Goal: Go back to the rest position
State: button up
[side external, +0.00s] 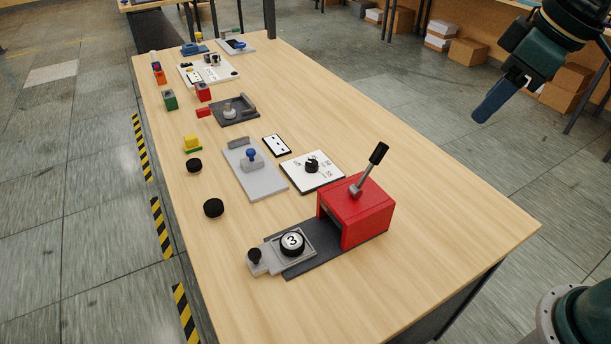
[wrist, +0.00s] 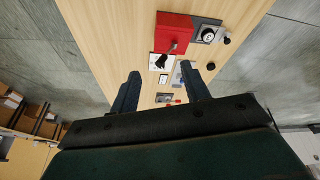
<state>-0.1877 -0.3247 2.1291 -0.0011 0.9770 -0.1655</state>
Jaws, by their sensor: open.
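My gripper (side external: 492,103) is raised in the air at the upper right of the side view, beyond the table's right edge and touching nothing. In the wrist view its two fingers (wrist: 162,92) stand well apart with nothing between them. The wooden table (side external: 440,220) lies below and to the left. A red box with a black-tipped lever (side external: 356,212) stands near the table's front right; it also shows in the wrist view (wrist: 172,36). A grey slide in front of it holds a black puck marked 3 (side external: 292,243).
A white dial plate (side external: 328,177), a grey plate with a blue knob (side external: 256,176) and two loose black pucks (side external: 213,208) lie on the table. Coloured blocks (side external: 170,100) and more plates stand farther back. Cardboard boxes (side external: 467,51) are on the floor behind. The table's right side is clear.

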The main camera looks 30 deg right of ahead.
jog(key=s+d+f+m, duration=0.2)
jog(key=s, duration=0.3)
jog(key=s+d+f+m+t, duration=0.1)
jog(key=s+d+f+m, duration=0.1)
jog(key=s, duration=0.4)
jog(key=shift+d+h, duration=0.4)
jog(key=shift+d, duration=0.35)
jog(key=shift+w, duration=0.1)
dwell(0.5)
